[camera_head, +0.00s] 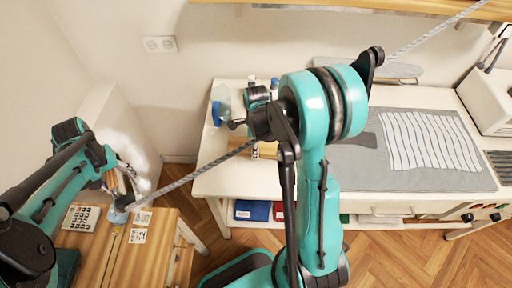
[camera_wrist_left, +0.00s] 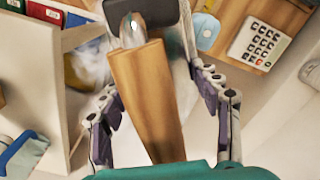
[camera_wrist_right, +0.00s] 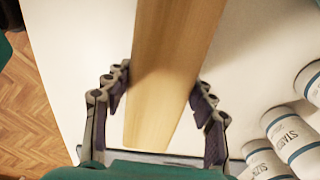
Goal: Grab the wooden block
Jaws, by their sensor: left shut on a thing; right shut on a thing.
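A light wooden block (camera_wrist_right: 170,60) lies between the fingers of my right gripper (camera_wrist_right: 160,100) in the right wrist view, above the white tabletop; the gripper is shut on it. In the head view, wood (camera_head: 268,152) shows beside my right arm, which hides much of that spot. My left gripper (camera_head: 118,188) is at the far left, above the wooden table's edge. In the left wrist view, a brown wooden piece (camera_wrist_left: 148,95) with a shiny metal end stands between the fingers of my left gripper (camera_wrist_left: 165,105), which is shut on it.
White cylinders with printed labels (camera_wrist_right: 290,130) stand close to the right gripper. A grey mat with striped cloth (camera_head: 430,140) covers the white table's right side. A small wooden table (camera_head: 160,255) stands at lower left. A grey rope-like strip (camera_head: 195,175) crosses the view.

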